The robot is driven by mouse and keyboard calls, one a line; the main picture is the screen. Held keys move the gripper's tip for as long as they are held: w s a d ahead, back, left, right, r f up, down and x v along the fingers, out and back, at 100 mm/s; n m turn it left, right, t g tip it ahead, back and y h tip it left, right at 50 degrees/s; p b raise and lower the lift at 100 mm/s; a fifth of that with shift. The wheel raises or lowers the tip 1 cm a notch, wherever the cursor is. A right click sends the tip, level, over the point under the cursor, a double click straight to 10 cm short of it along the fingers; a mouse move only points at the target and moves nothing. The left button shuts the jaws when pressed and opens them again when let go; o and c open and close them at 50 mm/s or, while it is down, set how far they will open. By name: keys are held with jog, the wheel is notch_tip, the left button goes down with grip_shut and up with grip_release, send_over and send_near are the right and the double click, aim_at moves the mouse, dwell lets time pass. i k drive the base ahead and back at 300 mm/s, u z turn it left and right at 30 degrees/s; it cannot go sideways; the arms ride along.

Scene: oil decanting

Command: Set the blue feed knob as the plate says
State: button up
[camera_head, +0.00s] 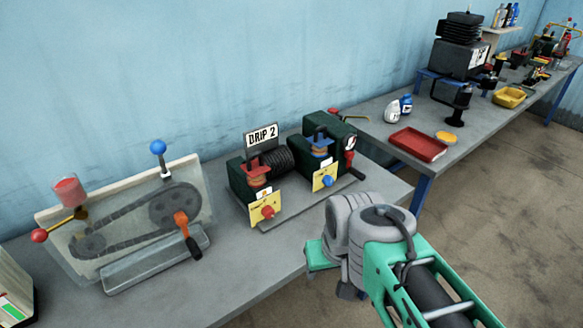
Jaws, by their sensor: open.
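The blue feed knob (327,181) sits low on the front of the right-hand dark green unit, on a yellow dial plate (319,184). Its pointer and the dial marks are too small to read. A white plate reading "DRIP 2" (262,137) stands up behind the left-hand green unit. A red knob (268,212) on a similar yellow dial is on the left-hand unit. My gripper (322,258) is in front of the units and lower right of the blue knob, apart from it. It is open; its fingertips are mostly hidden by my wrist.
A chain-drive rig (130,226) with a blue-topped lever stands on the bench at left. A red-handled lever (349,158) is right of the blue knob's unit. A red tray (418,144) and bottles (392,111) are on the bench behind. Bare bench lies before the units.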

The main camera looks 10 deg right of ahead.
aim_at(327, 180)
jog(key=u, duration=3.05)
jog(key=k, duration=0.8)
jog(key=z, duration=1.6)
